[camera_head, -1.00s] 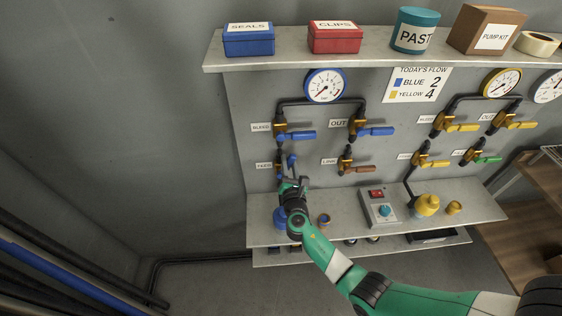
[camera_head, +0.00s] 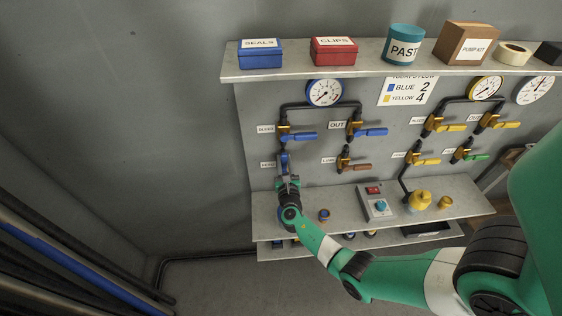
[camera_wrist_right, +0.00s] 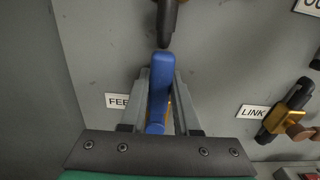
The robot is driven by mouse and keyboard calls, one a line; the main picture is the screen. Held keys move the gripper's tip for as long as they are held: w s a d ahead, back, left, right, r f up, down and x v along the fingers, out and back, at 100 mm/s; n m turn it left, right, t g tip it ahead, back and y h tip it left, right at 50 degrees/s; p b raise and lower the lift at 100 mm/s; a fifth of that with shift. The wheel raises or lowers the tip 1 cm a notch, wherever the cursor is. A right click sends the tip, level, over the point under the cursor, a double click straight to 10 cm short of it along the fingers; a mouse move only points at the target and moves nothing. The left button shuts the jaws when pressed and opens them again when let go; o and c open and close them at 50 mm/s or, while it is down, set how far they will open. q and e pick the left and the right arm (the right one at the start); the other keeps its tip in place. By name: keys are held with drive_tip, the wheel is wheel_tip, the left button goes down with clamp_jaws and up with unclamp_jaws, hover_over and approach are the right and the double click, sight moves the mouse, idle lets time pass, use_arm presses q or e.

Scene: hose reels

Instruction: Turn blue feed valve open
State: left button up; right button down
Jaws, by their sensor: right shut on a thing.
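The blue feed valve handle (camera_head: 284,161) is at the lower left of the wall panel, beside the FEED label (camera_head: 268,165). In the right wrist view the handle (camera_wrist_right: 160,88) stands upright, in line with the dark pipe (camera_wrist_right: 166,22) above it. My right gripper (camera_head: 287,180) is shut on the handle, with one finger along each side in the wrist view (camera_wrist_right: 160,100). The brass valve body is mostly hidden behind the handle and fingers. My left gripper is not in view.
The blue bleed handle (camera_head: 302,136) and blue out handle (camera_head: 371,132) point sideways. The brown link handle (camera_head: 357,167) is to the right. A lower shelf (camera_head: 340,206) with a switch box (camera_head: 377,203) lies below. A blue-rimmed gauge (camera_head: 324,92) is above.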

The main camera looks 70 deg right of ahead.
drive_tip(key=c, duration=0.6)
unclamp_jaws()
drive_tip(key=shift+c, duration=0.2)
drive_tip(key=shift+a, duration=0.1)
drive_tip(key=shift+a, duration=0.3)
drive_tip(key=p+v, duration=0.2)
drive_tip(key=v, duration=0.9)
drive_tip(key=shift+s, duration=0.15)
drive_tip(key=shift+d, duration=0.1)
